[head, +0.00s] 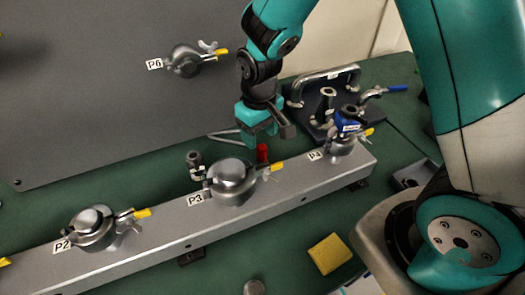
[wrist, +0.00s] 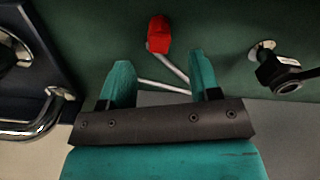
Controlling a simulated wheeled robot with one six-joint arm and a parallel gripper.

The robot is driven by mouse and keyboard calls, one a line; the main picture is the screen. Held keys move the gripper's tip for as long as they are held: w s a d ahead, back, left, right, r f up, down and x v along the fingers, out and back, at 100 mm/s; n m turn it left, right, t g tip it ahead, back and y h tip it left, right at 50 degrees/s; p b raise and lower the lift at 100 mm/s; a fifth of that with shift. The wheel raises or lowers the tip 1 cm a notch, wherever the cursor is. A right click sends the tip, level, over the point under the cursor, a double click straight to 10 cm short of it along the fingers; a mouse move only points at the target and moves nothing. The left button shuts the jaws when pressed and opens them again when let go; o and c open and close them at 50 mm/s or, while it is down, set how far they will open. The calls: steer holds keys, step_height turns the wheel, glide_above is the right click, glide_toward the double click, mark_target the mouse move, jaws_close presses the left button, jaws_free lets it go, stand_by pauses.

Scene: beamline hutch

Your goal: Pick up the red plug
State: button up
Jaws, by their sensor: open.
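The red plug (head: 262,153) stands on the green table behind the metal rail, between P3 and P4. In the wrist view the red plug (wrist: 158,34) is near the top centre, beyond the fingertips and roughly between their lines. My gripper (head: 261,138) is just above and behind the plug in the head view. Its two teal fingers (wrist: 160,62) are apart with nothing gripped between them. The plug's lower part is partly hidden by the rail side in the head view.
A bent metal rod (head: 224,135) lies close under my gripper. The rail (head: 190,222) carries clamped ports, with P3 (head: 232,180) and P4 (head: 341,142) nearby. A dark fitting (head: 195,163) stands left of the plug. A handled plate (head: 318,115) is at right; a yellow block (head: 329,254) lies in front.

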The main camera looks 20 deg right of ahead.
mark_target(261, 146)
steer(key=f, duration=0.1)
steer(key=f+p, duration=0.1)
steer(key=f, duration=0.3)
steer(key=shift+s+f, duration=0.1)
steer(key=shift+s, duration=0.2)
steer(key=shift+c, duration=0.2)
jaws_close()
